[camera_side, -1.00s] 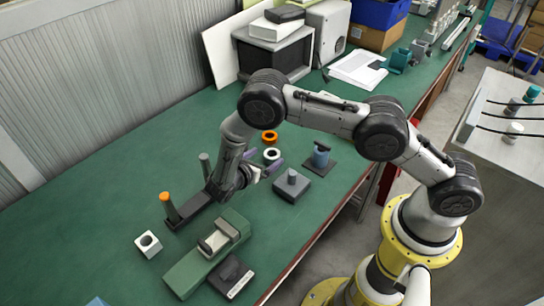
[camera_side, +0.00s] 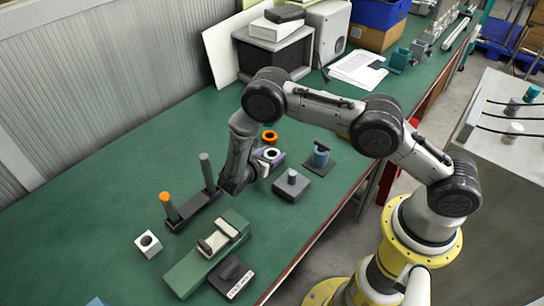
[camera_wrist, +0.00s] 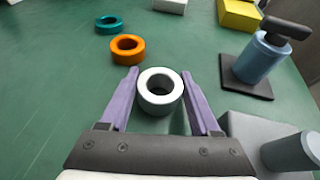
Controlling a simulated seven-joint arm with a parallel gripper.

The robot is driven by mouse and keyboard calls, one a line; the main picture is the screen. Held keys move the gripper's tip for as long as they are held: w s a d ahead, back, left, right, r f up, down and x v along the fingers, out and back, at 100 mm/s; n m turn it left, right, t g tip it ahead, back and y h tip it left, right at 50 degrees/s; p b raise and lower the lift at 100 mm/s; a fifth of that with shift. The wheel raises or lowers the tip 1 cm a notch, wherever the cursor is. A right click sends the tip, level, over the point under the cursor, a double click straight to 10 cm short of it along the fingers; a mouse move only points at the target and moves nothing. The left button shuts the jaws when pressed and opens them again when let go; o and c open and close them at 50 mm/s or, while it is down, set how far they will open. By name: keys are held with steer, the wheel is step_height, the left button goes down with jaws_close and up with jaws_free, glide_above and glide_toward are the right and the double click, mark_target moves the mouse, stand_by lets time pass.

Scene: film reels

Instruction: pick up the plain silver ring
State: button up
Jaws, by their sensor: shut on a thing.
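The plain silver ring (camera_wrist: 159,91) lies between the purple fingers of my gripper (camera_wrist: 161,92) in the wrist view, its hole facing up toward the camera. My gripper is shut on it, one finger on each side. In the side view the ring (camera_side: 272,154) shows pale white at the fingertips of my gripper (camera_side: 267,157), at or close to table height; I cannot tell whether it touches the table. An orange ring (camera_wrist: 127,48) lies just beyond it, also seen in the side view (camera_side: 270,136). A teal ring (camera_wrist: 108,24) lies farther off.
A grey block with a peg (camera_side: 291,186) and a blue cylinder on a dark base (camera_side: 320,158) stand close on the right. A dark stand with two posts (camera_side: 194,211), a white block with a hole (camera_side: 148,243) and a green fixture (camera_side: 205,258) stand nearer the front.

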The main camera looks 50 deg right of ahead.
steer(key=c, duration=0.4)
steer(key=shift+r, duration=0.1)
